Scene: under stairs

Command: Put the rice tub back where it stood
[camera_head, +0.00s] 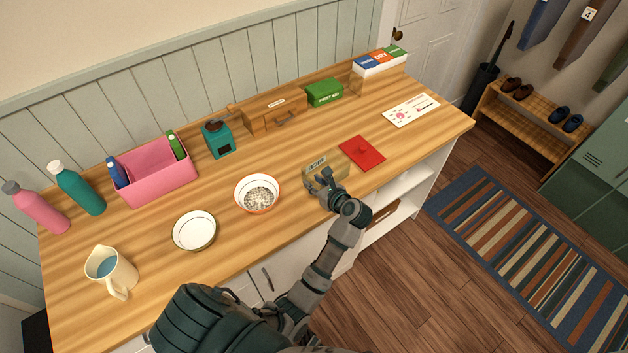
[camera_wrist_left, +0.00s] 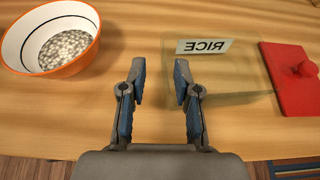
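The rice tub (camera_head: 338,163) is a see-through box with a RICE label on the worktop, left of a red lid (camera_head: 362,153). In the left wrist view the tub (camera_wrist_left: 232,76) looks empty and its label reads mirrored. My left gripper (camera_head: 322,186) is at the tub's near side and hides part of it. In the wrist view the left gripper (camera_wrist_left: 160,82) is open with nothing between its fingers; its right finger overlaps the tub's left edge, contact unclear. The red lid (camera_wrist_left: 292,78) lies apart from the tub. My right gripper is not in view.
A bowl with pale grains (camera_head: 258,193) stands left of the tub, with an empty white bowl (camera_head: 194,231) and a jug (camera_head: 110,269) farther left. A pink bin (camera_head: 158,183), teal grinder (camera_head: 217,139), wooden box (camera_head: 275,117) and green box (camera_head: 324,92) line the back.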

